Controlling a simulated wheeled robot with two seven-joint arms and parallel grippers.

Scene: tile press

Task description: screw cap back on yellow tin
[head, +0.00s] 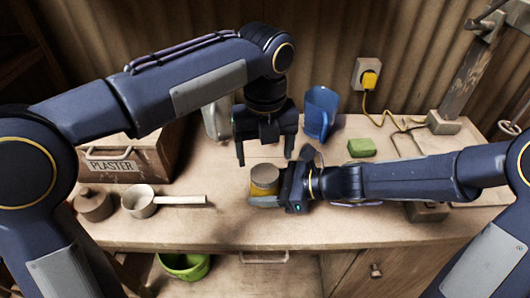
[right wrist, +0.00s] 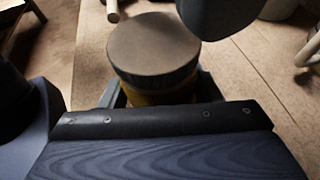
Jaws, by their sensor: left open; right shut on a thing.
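The yellow tin (head: 264,200) stands on the bench near its front edge, with a brown-grey cap (head: 265,176) on its top. In the right wrist view the cap (right wrist: 153,45) sits level over the yellow body (right wrist: 160,95); whether it is screwed tight I cannot tell. My right gripper (head: 282,196) is shut on the tin's body from the right. My left gripper (head: 264,158) points down, open and empty, just above and behind the cap, with its fingers apart. A dark part of my left gripper also shows in the right wrist view, close beside the cap.
A saucepan (head: 139,202) with its handle toward the tin and a lidded brown pot (head: 93,204) stand left. A plaster box (head: 120,165), blue jug (head: 321,112) and green block (head: 361,147) stand behind. A green bowl (head: 184,267) sits below the bench.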

